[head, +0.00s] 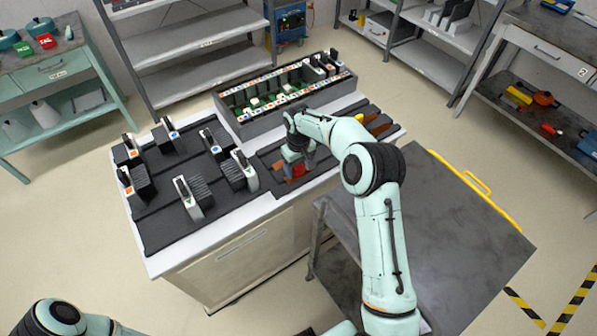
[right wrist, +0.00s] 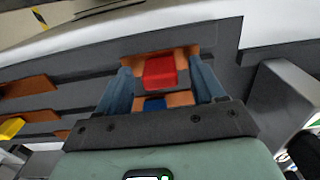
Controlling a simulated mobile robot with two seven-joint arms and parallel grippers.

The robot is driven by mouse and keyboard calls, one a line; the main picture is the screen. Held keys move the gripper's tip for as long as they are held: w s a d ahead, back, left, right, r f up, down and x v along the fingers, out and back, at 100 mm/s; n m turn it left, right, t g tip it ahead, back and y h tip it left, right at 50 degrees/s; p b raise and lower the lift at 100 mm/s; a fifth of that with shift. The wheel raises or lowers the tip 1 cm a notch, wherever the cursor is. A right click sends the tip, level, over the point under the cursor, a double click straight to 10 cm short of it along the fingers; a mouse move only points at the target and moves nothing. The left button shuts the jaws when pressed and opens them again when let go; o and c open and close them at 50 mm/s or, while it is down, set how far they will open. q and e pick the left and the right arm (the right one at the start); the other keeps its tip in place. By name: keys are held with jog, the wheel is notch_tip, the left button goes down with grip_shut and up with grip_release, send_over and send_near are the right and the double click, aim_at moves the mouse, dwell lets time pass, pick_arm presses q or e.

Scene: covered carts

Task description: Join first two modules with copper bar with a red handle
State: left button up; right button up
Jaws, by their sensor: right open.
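The copper bar with a red handle (right wrist: 160,72) lies in a dark tray on the cart and also shows in the head view (head: 298,170). My right gripper (head: 291,168) is directly over it. In the right wrist view its two blue-grey fingers (right wrist: 160,82) stand apart, one on each side of the red handle; I cannot tell whether they touch. Several black-and-white modules (head: 189,197) with coloured labels stand on the dark mat at the left. Several more modules (head: 322,64) stand in the right part of the long rack (head: 240,124). My left gripper is outside the view.
A blue-handled copper bar (right wrist: 154,104) lies next to the red one. A yellow-handled bar (right wrist: 11,128) lies farther along the tray. A grey table (head: 470,240) with a yellow rail stands right of the cart. Shelves (head: 205,42) line the back.

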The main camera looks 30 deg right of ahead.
jog(key=shift+f, duration=0.35)
jog(key=c, duration=1.1)
jog(key=shift+r, duration=0.1)
